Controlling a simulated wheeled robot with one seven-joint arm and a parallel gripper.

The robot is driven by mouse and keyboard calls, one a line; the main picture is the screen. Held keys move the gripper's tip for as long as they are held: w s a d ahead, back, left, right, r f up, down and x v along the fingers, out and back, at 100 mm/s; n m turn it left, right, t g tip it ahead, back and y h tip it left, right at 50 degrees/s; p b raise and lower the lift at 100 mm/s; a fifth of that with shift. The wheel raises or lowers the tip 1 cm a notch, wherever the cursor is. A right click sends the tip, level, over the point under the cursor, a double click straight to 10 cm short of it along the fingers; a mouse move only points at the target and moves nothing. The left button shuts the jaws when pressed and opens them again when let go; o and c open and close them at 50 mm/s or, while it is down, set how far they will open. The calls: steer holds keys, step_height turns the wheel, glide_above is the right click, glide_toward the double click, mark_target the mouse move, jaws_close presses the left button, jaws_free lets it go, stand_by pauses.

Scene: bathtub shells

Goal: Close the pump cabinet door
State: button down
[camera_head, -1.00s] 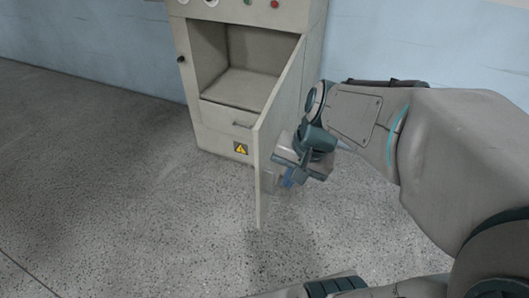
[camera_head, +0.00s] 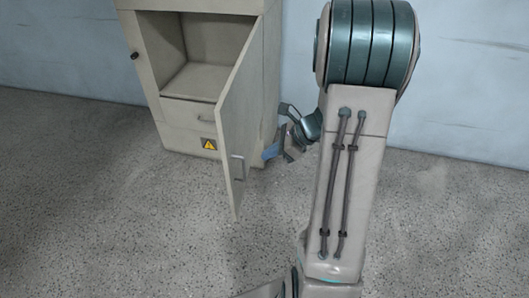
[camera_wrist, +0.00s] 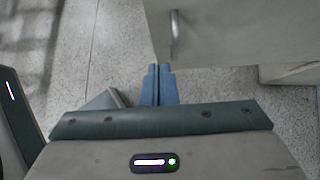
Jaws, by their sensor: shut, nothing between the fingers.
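The pump cabinet (camera_head: 186,137) stands at the back with its grey door (camera_head: 239,119) swung open towards me, hinged on the right. The door's outer face, with an upright handle (camera_head: 238,168) near its free edge, faces right. My gripper (camera_head: 269,152) is just right of that outer face, partly hidden by my own wrist. In the wrist view, its blue fingers (camera_wrist: 160,72) are together and empty. Their tips lie close to the edge of the door (camera_wrist: 235,30), below and left of the handle (camera_wrist: 175,36). I cannot tell whether they touch the door.
The cabinet has an open upper compartment (camera_head: 205,75), a drawer (camera_head: 189,113) and a yellow warning sign (camera_head: 208,144). A pale blue wall (camera_head: 465,80) runs behind. The speckled floor (camera_head: 110,200) is clear in front and to the left.

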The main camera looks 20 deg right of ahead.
mark_target(230, 166)
steer(key=x, duration=0.3)
steer(key=r+x, duration=0.1)
steer(key=x, duration=0.2)
steer(key=a+x, duration=0.1)
steer(key=x, duration=0.2)
steer(key=shift+w+a+r, duration=0.1)
steer(key=shift+w+a, duration=0.1)
steer(key=shift+w, duration=0.15)
steer(key=shift+w+a, duration=0.35)
steer(key=shift+a, duration=0.2)
